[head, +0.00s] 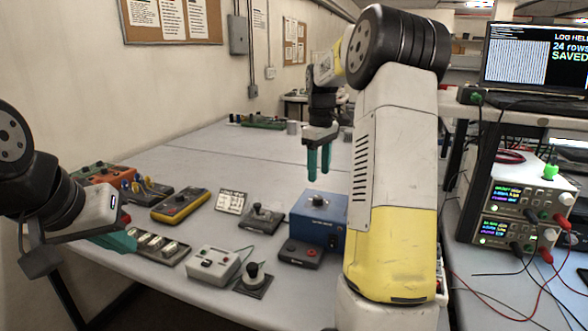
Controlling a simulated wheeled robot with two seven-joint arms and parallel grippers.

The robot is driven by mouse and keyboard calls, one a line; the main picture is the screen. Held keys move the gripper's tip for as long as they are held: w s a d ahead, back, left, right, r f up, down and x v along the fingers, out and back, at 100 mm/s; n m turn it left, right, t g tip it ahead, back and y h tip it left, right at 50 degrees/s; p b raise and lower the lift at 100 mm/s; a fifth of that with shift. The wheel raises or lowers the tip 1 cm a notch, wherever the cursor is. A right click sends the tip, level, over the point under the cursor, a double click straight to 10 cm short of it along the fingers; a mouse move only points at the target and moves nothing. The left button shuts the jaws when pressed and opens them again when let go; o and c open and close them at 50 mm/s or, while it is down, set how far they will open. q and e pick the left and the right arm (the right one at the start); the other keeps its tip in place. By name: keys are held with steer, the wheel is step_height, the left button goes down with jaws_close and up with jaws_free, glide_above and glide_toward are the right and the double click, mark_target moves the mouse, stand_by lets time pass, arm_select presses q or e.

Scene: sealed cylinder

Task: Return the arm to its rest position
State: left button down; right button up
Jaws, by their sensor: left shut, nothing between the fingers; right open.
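My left arm comes in from the left edge, black with a white wrist. Its gripper (118,240) has teal fingers held together, low over the left side of the table, close to a black switch strip; I cannot tell whether they touch. My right arm, white and yellow, stands large in the right half and bends over at the top. Its gripper (319,160) hangs down with two teal fingers apart and nothing between them. It is above the table, over or behind the blue box (318,217) in the picture.
The grey table (220,150) carries a yellow multimeter (180,205), a switch strip (160,247), a grey switch box (213,262), small joysticks (261,217) and a black button box (301,253). Power supplies (515,210) with loose cables and a monitor (535,55) stand right. The table's middle is clear.

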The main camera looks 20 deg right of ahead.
steer(key=s+a+r+m+t, duration=0.1)
steer(key=s+a+r, duration=0.1)
steer(key=s+a, duration=0.3)
steer(key=s+a+r+m+t+y, duration=0.1)
steer(key=s+a+r+m+t, duration=0.15)
steer(key=s, duration=0.45)
steer(key=s+a+r+m+t, duration=0.1)
steer(key=s+a+r, duration=0.25)
steer(key=s, duration=0.25)
steer(key=s+a+f+m+t+y, duration=0.1)
steer(key=s+a+f+m, duration=0.1)
steer(key=s, duration=0.7)
steer(key=shift+a+f+t, duration=0.35)
steer(key=shift+a+f, duration=0.55)
steer(key=shift+a, duration=0.05)
steer(key=shift+c, duration=0.4)
